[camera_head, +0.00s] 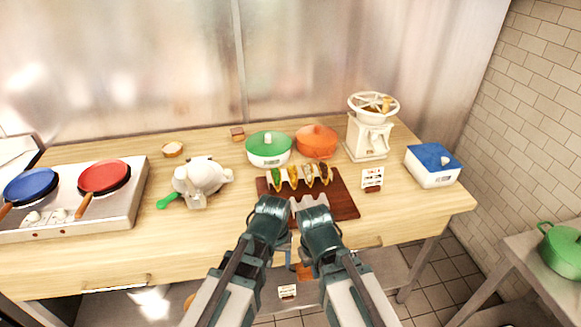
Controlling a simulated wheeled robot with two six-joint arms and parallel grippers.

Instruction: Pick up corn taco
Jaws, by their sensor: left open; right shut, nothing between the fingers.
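Several filled tacos (301,176) stand in a row along the back of a dark red-brown board (345,204) on the wooden counter. Their fillings differ in colour, with green, yellow and dark brown ones; which one is corn I cannot tell for sure. My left gripper (271,203) is over the front left part of the board, in front of the tacos, open and empty. My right gripper (313,212) is beside it at the board's front, shut and empty. A pale wavy piece shows near the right gripper's tip. The arms hide part of the board's front.
A green pot (268,149) and an orange pot (316,141) stand close behind the tacos. A cream grinder (370,130) and a small card stand (372,179) are to the right. A white appliance (202,177) is to the left. The counter (430,200) is clear at the front right.

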